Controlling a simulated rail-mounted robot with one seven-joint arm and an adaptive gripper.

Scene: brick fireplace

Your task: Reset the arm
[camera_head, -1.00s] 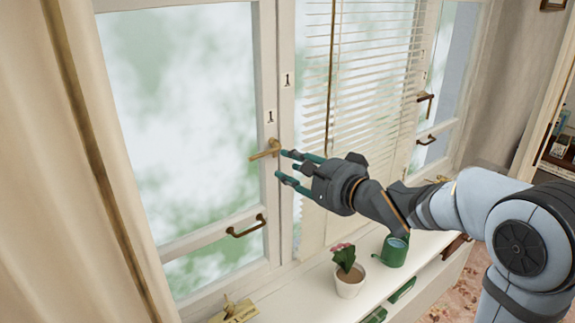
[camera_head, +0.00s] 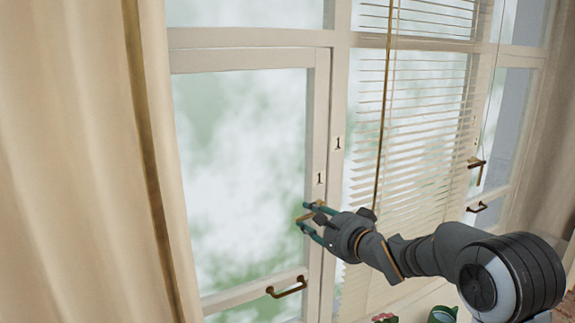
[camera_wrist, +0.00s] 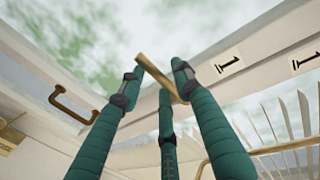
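My gripper (camera_head: 302,215), dark with teal fingers, is at the left window's brass handle (camera_head: 308,217). Its fingers are spread apart. In the wrist view, the fingers of my gripper (camera_wrist: 158,72) reach up on both sides of the brass handle (camera_wrist: 155,73), with a third finger in the middle. The handle crosses the gap between the fingertips. I cannot tell whether any finger touches it. My arm reaches in from the right in the head view.
The left window has a lower brown pull (camera_head: 287,287). Slatted blinds (camera_head: 425,130) hang over the middle window. A beige curtain (camera_head: 70,160) is at left. A green watering can (camera_head: 443,314) and the top of a potted plant (camera_head: 384,318) show at the bottom edge.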

